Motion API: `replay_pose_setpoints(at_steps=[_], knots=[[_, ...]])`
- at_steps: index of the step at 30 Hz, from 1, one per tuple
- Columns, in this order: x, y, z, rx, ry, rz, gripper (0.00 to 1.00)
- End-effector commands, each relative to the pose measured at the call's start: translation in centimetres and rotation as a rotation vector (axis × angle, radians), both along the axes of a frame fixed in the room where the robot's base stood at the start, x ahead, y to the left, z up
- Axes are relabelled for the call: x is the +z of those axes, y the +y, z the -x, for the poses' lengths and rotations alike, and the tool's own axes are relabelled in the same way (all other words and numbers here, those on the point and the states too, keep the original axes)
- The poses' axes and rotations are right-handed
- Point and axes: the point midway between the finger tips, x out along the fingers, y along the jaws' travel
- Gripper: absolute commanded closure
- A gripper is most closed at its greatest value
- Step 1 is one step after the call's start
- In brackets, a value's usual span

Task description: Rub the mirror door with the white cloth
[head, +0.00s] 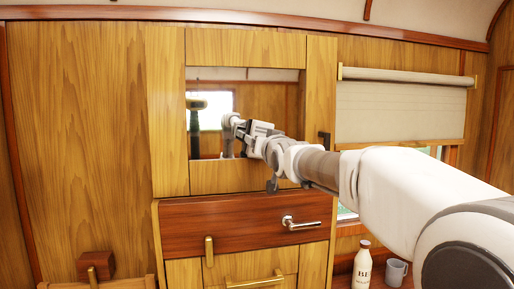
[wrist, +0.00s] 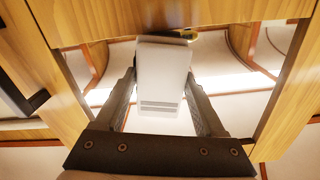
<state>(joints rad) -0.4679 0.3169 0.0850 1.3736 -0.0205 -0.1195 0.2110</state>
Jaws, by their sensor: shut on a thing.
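The mirror door (head: 268,88) is set in the wooden wall cabinet, with a wide wooden frame around its glass. The glass reflects a bright window and parts of me. In the head view my gripper (head: 262,128) is raised in front of the right part of the glass. In the wrist view it is shut on the white cloth (wrist: 162,75), a folded pad with grey stripes near one end. The mirror glass (wrist: 222,82) lies beyond the cloth there. I cannot tell whether the cloth touches it. In the head view I cannot make out the cloth at the gripper.
A dark handle (head: 323,140) sits right of the mirror. Below is a red-brown panel (head: 235,222) with a metal lever handle (head: 301,223). A window blind (head: 400,108) hangs to the right. A white bottle (head: 362,266) and a grey mug (head: 396,272) stand low at right.

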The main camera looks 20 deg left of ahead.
Motion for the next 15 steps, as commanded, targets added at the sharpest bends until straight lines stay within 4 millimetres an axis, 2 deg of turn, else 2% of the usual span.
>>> replay_pose_setpoints(at_steps=[3, 10, 15], knots=[[-0.1, -1.0, -0.8, -0.005, 0.001, 0.000, 0.81], [0.0, -1.6, -1.2, -0.004, 0.000, 0.001, 0.81], [0.0, -3.0, -2.0, -0.008, 0.002, 0.000, 0.81]])
